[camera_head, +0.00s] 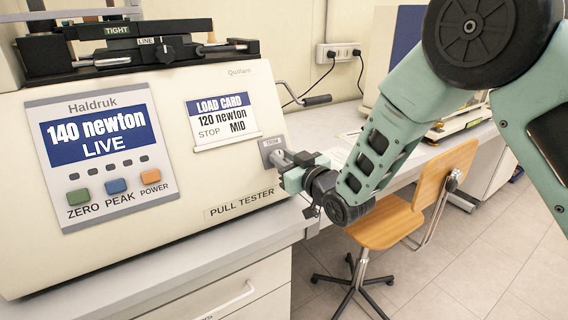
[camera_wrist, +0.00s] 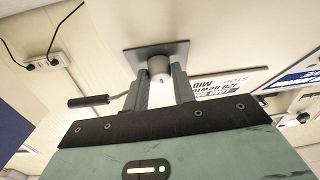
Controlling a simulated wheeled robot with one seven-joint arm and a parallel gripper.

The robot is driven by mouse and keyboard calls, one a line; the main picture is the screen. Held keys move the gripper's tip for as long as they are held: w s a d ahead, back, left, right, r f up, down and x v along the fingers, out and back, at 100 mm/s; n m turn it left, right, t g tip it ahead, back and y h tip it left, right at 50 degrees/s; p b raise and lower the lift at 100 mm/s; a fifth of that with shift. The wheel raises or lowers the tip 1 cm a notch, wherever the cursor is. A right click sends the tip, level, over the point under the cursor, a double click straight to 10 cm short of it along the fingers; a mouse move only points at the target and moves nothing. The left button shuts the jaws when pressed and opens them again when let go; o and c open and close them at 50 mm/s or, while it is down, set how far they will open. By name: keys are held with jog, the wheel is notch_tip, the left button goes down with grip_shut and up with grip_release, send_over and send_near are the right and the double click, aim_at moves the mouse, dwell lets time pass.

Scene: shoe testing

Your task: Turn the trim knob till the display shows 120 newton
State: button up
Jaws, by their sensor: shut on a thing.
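The display (camera_head: 98,133) on the pull tester's front panel reads "140 newton LIVE". The load card (camera_head: 222,118) to its right reads "120 newton", "STOP" and "MID". My gripper (camera_head: 283,160) is at the right end of the tester's front. It is shut on the trim knob, a small pale round knob (camera_wrist: 160,67) on a grey plate (camera_wrist: 150,56), seen between the two fingers in the wrist view. In the head view the fingers mostly hide the knob.
ZERO, PEAK and POWER buttons (camera_head: 116,187) sit under the display. A crank handle (camera_head: 316,100) sticks out from the tester's right side. A LINE selector (camera_head: 164,48) is on top. A wooden chair (camera_head: 385,222) stands below my arm. A wall socket (camera_head: 338,53) is behind.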

jog(key=n+g+y+b, duration=0.1)
jog(key=n+b, duration=0.1)
jog(key=shift+w+d+f+n, duration=0.1)
jog(key=shift+n, duration=0.3)
jog(key=shift+n+g+y+b, duration=0.5)
jog(key=shift+n+g+b, duration=0.35)
jog(key=shift+n, duration=0.85)
jog(key=o, duration=1)
jog(key=shift+r, duration=0.2)
jog(key=shift+d, duration=0.1)
jog(key=b+v, duration=0.3)
jog(key=v, duration=1.4)
jog(key=shift+d, duration=0.15)
